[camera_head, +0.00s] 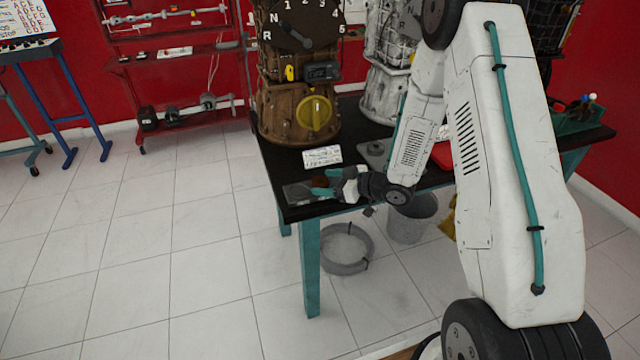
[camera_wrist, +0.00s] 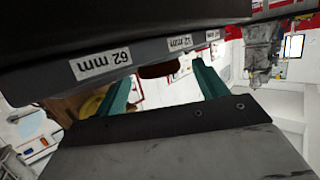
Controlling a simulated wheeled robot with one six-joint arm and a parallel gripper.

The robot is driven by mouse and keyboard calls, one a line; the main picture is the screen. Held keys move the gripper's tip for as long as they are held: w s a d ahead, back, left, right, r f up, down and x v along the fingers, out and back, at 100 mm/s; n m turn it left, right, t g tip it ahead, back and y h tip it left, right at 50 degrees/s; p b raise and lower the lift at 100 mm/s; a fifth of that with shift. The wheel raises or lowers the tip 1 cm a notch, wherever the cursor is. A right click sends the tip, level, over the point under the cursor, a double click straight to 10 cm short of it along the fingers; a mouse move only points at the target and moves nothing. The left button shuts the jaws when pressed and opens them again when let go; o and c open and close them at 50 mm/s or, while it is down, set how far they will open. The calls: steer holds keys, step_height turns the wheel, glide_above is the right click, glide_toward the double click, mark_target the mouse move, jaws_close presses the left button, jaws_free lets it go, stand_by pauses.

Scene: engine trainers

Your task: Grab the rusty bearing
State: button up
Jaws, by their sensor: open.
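The rusty bearing (camera_wrist: 158,70) shows in the wrist view as a small red-brown curved piece below the edge of a dark grey holder (camera_wrist: 128,62). Most of it is hidden by the holder. The holder has size labels, one reading 62 mm. My gripper (camera_wrist: 162,76) is open, with one teal finger on each side of the bearing. I cannot tell whether either finger touches it. In the head view my gripper (camera_head: 322,186) is at the near left corner of the black table (camera_head: 290,212), over the grey holder (camera_head: 296,194). A small brown patch shows between the fingers.
A brown gearbox trainer (camera_head: 285,115) with a yellow knob and a grey-white one (camera_head: 385,95) stand on the table. A white label card (camera_head: 322,156) lies before the brown one. Floor at left is clear.

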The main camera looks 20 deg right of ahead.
steer(key=shift+w+a+f, duration=0.15)
steer(key=shift+w+a, duration=0.2)
steer(key=c, duration=1.2)
steer(key=shift+o, duration=0.2)
